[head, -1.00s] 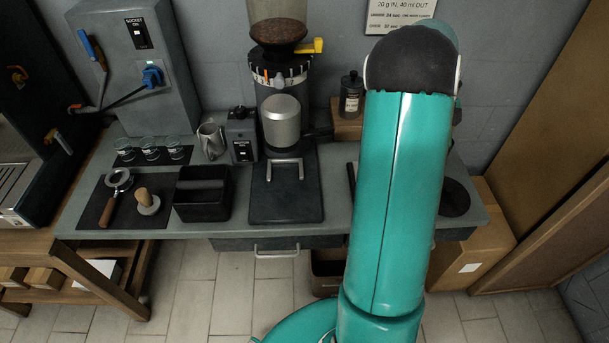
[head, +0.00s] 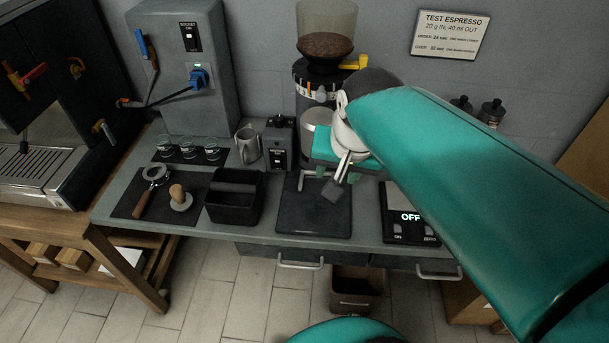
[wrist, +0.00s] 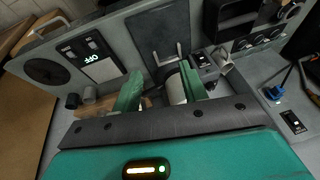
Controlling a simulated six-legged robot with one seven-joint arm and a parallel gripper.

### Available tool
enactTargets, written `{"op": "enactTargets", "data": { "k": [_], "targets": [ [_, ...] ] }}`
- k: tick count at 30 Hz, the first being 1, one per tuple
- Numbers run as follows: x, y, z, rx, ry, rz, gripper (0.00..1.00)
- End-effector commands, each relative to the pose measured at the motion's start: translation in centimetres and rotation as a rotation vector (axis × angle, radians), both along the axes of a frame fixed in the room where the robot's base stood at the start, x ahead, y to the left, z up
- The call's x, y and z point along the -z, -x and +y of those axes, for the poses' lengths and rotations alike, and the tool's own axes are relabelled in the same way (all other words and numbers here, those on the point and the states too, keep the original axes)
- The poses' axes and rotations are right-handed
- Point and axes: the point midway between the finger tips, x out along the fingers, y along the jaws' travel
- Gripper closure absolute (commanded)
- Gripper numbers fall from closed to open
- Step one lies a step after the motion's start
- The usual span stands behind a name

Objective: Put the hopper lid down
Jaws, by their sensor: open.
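A scale (head: 410,228) reading OFF lies right of the grinder's dark tray (head: 313,212). A black box (head: 234,197), a metal jug (head: 247,146) and a portafilter (head: 152,187) are to the left. Dark bottles (head: 490,114) stand at the back right. An open bin (head: 357,291) sits below.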

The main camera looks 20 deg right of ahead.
Motion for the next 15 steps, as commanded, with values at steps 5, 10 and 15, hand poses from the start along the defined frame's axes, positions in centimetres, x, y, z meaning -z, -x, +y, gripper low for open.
{"op": "enactTargets", "data": {
  "k": [5, 10, 15],
  "targets": [
    [0.2, 3.2, 4.5, -0.340, 0.119, -0.084, 0.57],
    [0.6, 4.4, 5.9, -0.476, 0.178, -0.115, 0.57],
    [0.6, 4.4, 6.0, -0.485, 0.182, -0.115, 0.57]
  ]
}}
